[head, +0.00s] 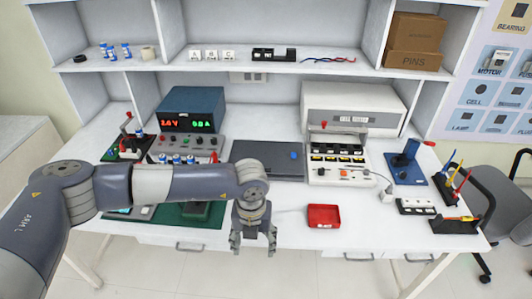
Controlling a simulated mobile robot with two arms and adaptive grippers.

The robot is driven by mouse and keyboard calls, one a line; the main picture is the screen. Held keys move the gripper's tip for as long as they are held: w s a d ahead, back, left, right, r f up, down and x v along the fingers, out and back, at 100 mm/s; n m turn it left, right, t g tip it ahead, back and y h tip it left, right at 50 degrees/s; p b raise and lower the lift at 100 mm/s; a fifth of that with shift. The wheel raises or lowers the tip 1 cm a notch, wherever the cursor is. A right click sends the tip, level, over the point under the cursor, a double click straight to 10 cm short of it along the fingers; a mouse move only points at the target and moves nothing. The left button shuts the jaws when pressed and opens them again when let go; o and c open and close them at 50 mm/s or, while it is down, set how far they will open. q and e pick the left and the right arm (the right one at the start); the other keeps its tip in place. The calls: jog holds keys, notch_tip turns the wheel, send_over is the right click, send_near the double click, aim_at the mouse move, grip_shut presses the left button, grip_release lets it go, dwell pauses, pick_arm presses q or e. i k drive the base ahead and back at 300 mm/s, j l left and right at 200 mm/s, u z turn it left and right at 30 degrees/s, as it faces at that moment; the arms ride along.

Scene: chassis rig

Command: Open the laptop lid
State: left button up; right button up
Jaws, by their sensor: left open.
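The laptop (268,152) is a dark grey flat slab lying shut on the bench, between the power supply and the white instrument. A small blue thing (294,155) shows on its right part. My left arm crosses from the left and its wrist hides the laptop's front left part. My left gripper (254,246) points down with its fingers apart and empty. In the picture it is below the laptop, over the bench's front edge, and does not touch the laptop. My right gripper is not in view.
A power supply (190,108) with lit digits stands left of the laptop. A white instrument (352,105) and a switch panel (337,160) stand to the right. A red tray (323,216) lies near the front edge. Bench around the tray is clear.

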aim_at(275, 157)
jog(key=i, duration=1.35)
